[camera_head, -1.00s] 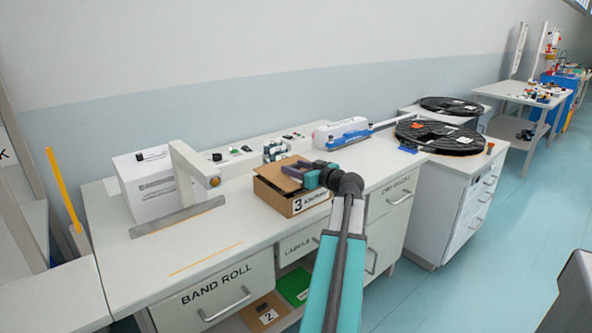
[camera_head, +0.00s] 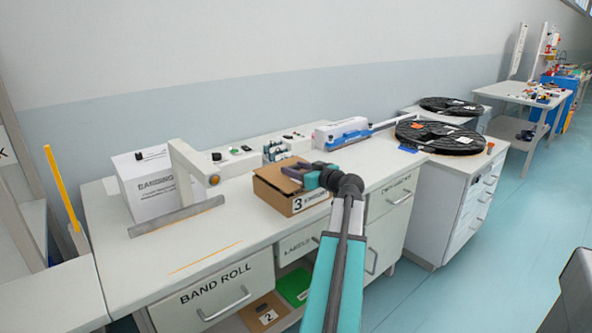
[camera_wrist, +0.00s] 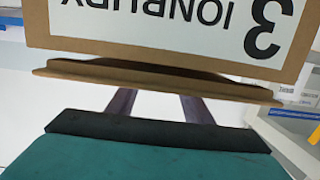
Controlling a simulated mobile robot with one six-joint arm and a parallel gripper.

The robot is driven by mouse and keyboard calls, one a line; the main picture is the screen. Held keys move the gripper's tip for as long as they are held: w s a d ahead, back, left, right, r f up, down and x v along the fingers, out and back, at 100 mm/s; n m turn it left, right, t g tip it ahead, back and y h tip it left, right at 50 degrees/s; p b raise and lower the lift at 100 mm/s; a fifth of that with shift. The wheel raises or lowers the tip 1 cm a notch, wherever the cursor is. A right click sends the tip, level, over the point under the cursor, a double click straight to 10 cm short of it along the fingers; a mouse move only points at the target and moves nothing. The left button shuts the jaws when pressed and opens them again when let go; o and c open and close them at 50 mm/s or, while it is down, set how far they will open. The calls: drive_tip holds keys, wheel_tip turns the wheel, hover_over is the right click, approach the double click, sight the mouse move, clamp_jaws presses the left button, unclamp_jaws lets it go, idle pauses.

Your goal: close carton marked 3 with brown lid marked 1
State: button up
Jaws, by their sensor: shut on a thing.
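The brown carton marked 3 (camera_head: 297,207) stands on the bench top, its label facing me. It shows inverted in the wrist view (camera_wrist: 180,20). A brown lid (camera_head: 277,170) is over the carton's top; its edge strip (camera_wrist: 150,80) runs along the carton's rim in the wrist view. A dark gap shows between strip and carton, so I cannot tell if the lid is fully seated. My gripper (camera_head: 303,174) is at the carton's top right, shut on the lid; its two purple fingers (camera_wrist: 158,103) reach behind the strip. The lid's number is hidden.
A white box (camera_head: 148,185) and a metal-edged arm fixture (camera_head: 185,165) stand left of the carton. Small bottles (camera_head: 277,151) stand behind it. Black reels (camera_head: 438,137) lie to the right. A brown piece marked 2 (camera_head: 266,314) is on the shelf below. The bench front-left is clear.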

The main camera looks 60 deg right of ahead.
drive_tip(key=shift+f+b, duration=0.8)
drive_tip(key=o, duration=1.1)
drive_tip(key=shift+s, duration=0.15)
drive_tip(key=v, duration=1.3)
drive_tip(key=shift+s+a, duration=0.1)
drive_tip(key=shift+s, duration=0.15)
